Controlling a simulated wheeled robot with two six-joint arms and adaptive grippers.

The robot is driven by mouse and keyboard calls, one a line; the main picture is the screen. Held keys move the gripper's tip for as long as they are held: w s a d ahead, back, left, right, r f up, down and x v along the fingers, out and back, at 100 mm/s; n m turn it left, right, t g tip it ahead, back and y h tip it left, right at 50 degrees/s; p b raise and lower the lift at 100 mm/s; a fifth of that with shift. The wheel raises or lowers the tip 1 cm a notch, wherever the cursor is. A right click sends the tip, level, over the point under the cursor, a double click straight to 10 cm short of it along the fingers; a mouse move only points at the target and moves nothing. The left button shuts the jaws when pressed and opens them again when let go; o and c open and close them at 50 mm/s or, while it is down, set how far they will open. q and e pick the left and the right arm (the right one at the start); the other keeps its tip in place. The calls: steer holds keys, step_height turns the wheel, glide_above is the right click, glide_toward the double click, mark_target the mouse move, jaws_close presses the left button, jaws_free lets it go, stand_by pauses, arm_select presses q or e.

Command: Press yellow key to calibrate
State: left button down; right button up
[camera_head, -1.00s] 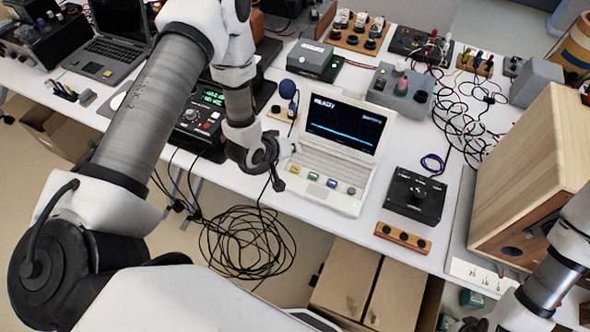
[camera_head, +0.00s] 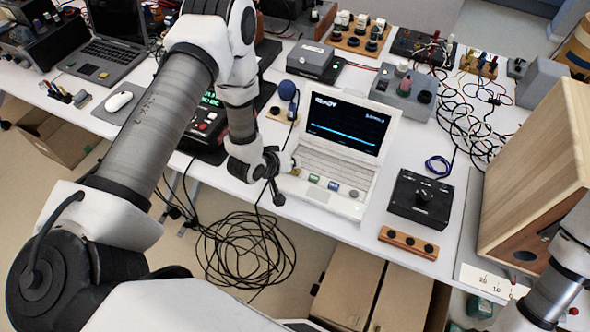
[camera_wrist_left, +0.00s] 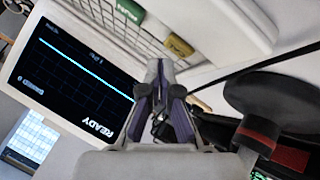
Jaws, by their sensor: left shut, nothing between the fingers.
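The yellow key (camera_head: 296,171) is the leftmost of the keys on the front edge of a white laptop-like device (camera_head: 345,205). In the left wrist view it is the yellow key (camera_wrist_left: 178,46), beside the green key (camera_wrist_left: 130,12). My left gripper (camera_head: 284,163) is shut and empty, just left of the yellow key in the head view. In the wrist view its fingertips (camera_wrist_left: 158,66) point towards the key, with a visible gap in the picture; the height between them is hard to judge. The screen (camera_head: 346,124) reads READY with a flat cyan line.
Green (camera_head: 314,178), blue (camera_head: 333,185) and grey (camera_head: 353,193) keys sit close to the right of the yellow one. A black knob box (camera_head: 420,198) and a wooden speaker (camera_head: 535,175) stand further right. My right arm is at the lower right, its gripper mostly cut off.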

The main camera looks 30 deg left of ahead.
mark_target(293, 172)
stand_by(0.8)
arm_select(q)
steer(key=shift+f+b, duration=0.45)
steer(key=shift+f+b, duration=0.4)
steer(key=shift+f, duration=0.05)
stand_by(0.5)
steer(key=shift+r, duration=0.1)
steer(key=shift+r+p, duration=0.65)
steer(key=shift+r, duration=0.2)
step_height(293, 172, up, 5)
steer(key=p, duration=0.3)
steer(key=shift+p, duration=0.35)
stand_by(0.5)
